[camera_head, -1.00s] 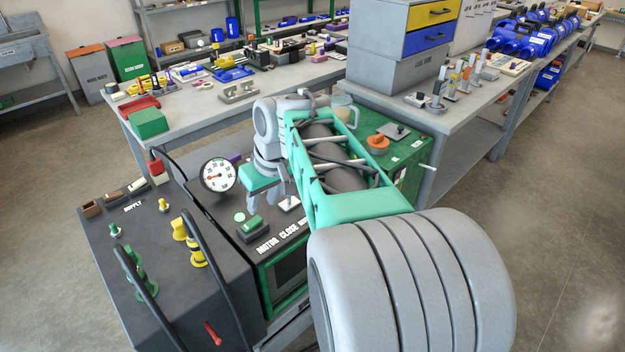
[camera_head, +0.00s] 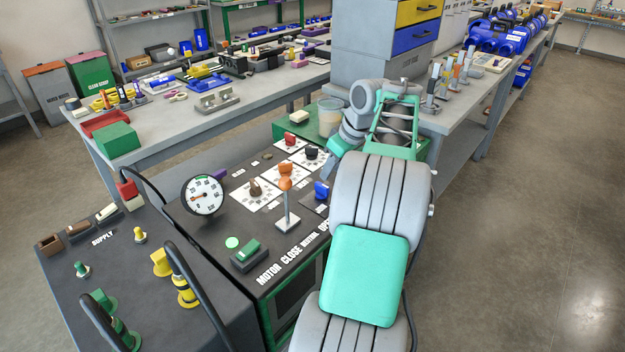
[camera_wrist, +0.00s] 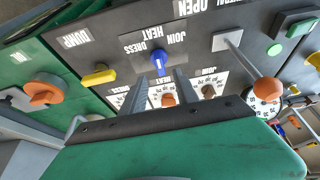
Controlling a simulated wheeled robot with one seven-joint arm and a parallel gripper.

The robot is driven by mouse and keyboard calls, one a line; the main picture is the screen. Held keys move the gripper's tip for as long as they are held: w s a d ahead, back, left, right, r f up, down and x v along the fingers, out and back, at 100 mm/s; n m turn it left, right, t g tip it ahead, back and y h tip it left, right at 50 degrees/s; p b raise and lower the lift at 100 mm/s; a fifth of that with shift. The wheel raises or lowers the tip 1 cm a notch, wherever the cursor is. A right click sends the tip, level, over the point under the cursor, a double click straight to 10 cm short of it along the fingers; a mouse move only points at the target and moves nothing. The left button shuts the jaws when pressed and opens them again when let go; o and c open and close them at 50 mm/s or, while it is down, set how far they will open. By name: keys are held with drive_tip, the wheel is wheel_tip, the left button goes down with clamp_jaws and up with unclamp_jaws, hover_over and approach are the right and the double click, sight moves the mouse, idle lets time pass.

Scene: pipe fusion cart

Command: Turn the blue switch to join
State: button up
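The blue switch (camera_head: 322,188) is on the dark control panel, just right of the orange-ball lever in the head view. In the wrist view the blue switch (camera_wrist: 158,61) stands on a plate with upside-down labels JOIN, HEAT and DRESS. I cannot tell surely which label it points to. My gripper (camera_wrist: 161,75) is open, its two fingers apart and empty, extending towards the switch. The switch shows between and beyond the fingertips, with no clear contact. In the head view my gripper (camera_head: 329,167) is partly hidden, close above the switch.
The orange-ball lever (camera_head: 285,185) stands tall beside the blue switch. Brown (camera_head: 256,187), red (camera_head: 290,139) and black (camera_head: 311,153) knobs sit nearby. A round gauge (camera_head: 204,196) stands left.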

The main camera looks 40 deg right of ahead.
sight(323, 185)
drive_tip(key=b+x, duration=0.2)
drive_tip(key=x, duration=0.5)
drive_tip(key=shift+w+f, duration=0.2)
drive_tip(key=shift+f, duration=0.1)
drive_tip(key=shift+c, duration=0.6)
clamp_jaws()
